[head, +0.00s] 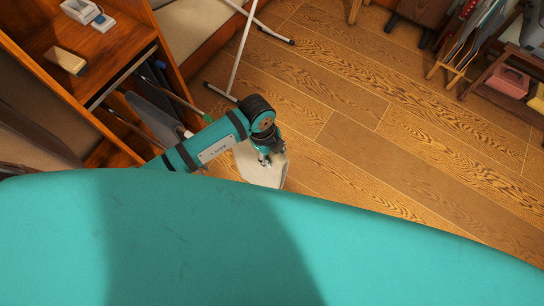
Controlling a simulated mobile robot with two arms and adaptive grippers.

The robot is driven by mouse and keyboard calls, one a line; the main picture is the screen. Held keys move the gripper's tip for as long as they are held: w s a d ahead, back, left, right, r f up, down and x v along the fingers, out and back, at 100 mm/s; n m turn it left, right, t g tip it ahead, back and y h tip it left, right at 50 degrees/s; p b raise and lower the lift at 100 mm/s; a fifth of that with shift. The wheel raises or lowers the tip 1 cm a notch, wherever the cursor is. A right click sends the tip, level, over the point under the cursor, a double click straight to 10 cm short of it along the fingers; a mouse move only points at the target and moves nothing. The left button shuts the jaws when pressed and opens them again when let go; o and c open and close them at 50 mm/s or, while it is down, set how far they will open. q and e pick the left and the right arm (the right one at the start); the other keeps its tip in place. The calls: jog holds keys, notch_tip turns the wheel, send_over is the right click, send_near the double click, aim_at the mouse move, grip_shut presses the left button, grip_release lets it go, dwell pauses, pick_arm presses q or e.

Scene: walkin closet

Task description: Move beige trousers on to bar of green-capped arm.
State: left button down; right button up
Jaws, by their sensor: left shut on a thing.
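My left gripper (266,158) is shut on the beige trousers (258,172), which hang as a pale panel below it above the wooden floor. Part of the trousers is hidden behind the gripper and my teal body. The green-capped arm (185,102) sticks out of the wooden closet at the left, and its green tip shows just left of my left forearm. The gripper and trousers are to the right of that tip and apart from it. My right gripper is not in view.
Dark and grey garments (152,108) hang inside the closet (110,50) near the green-capped arm. A white metal stand (240,50) stands behind it. A wooden rack (455,65) and a shelf with a pink box (508,82) are at the upper right. The middle floor is clear.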

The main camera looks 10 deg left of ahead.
aim_at(248, 144)
pick_arm(q)
jog(key=shift+s+f+n, duration=0.2)
jog(key=shift+f+n, duration=0.25)
jog(key=shift+n, duration=0.25)
jog(key=a, duration=0.1)
jog(key=w+a+b, duration=0.1)
jog(key=a, duration=0.1)
jog(key=shift+w+a, duration=0.1)
jog(key=shift+a, duration=0.05)
dwell(0.8)
jog(key=shift+w+a, duration=0.25)
jog(key=shift+a, duration=0.5)
jog(key=shift+w+a, duration=0.3)
jog(key=shift+a, duration=0.4)
jog(key=shift+w+a, duration=0.25)
jog(key=shift+a, duration=0.5)
jog(key=w+a, duration=0.2)
jog(key=a, duration=0.4)
jog(key=shift+w+a, duration=0.2)
jog(key=shift+a, duration=0.15)
